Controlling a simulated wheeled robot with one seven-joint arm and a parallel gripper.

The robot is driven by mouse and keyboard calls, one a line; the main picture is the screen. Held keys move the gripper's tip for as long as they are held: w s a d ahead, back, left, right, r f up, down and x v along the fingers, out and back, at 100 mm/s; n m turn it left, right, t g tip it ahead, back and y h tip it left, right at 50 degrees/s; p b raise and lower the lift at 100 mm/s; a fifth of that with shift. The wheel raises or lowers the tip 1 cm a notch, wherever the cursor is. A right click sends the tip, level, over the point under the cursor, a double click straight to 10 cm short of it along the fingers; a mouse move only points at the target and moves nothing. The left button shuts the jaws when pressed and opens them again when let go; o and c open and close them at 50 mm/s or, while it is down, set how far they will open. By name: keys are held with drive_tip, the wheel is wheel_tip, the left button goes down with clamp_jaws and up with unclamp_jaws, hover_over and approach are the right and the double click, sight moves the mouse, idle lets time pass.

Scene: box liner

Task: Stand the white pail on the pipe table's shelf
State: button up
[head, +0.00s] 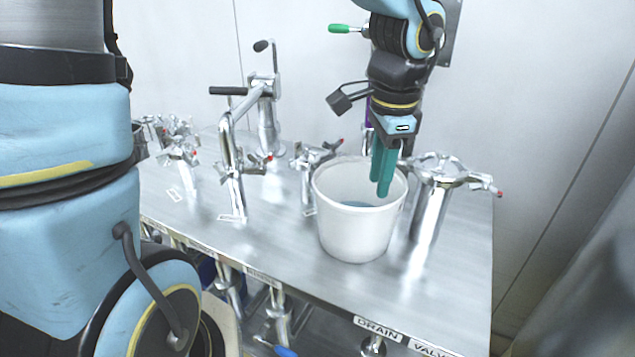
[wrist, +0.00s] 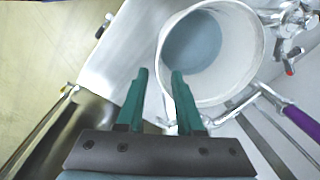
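The white pail (head: 358,225) stands upright on the steel top of the pipe table (head: 270,243), near its front right part, with bluish stuff inside. It also shows in the wrist view (wrist: 240,75), tilted by the camera angle. My gripper (head: 382,180) points down at the pail's upper right side. In the wrist view, its two green fingers (wrist: 159,73) are apart; the pail's near rim seems to lie between or just beyond them. I cannot tell whether they touch it. I cannot make out the table's shelf clearly.
A capped steel pipe (head: 430,205) stands close to the pail's right. A lever-handled pipe (head: 235,165) and several clamped fittings stand to its left and behind. A green-handled valve (head: 345,29) is at the back wall. Bare tabletop lies in front of the pail.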

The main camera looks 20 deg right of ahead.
drive_tip(key=w+a+f+n, duration=0.1)
drive_tip(key=w+a+n, duration=0.3)
drive_tip(key=a, duration=0.3)
drive_tip(key=w+a+f+n, duration=0.1)
drive_tip(key=w+a+n, duration=0.4)
drive_tip(key=a, duration=0.3)
drive_tip(key=shift+f, duration=0.35)
drive_tip(key=shift+o, duration=0.4)
drive_tip(key=w+a+f+n, duration=0.1)
drive_tip(key=a+n, duration=0.8)
drive_tip(key=a, duration=0.6)
drive_tip(key=shift+f+t, duration=0.3)
drive_tip(key=shift+f, duration=0.1)
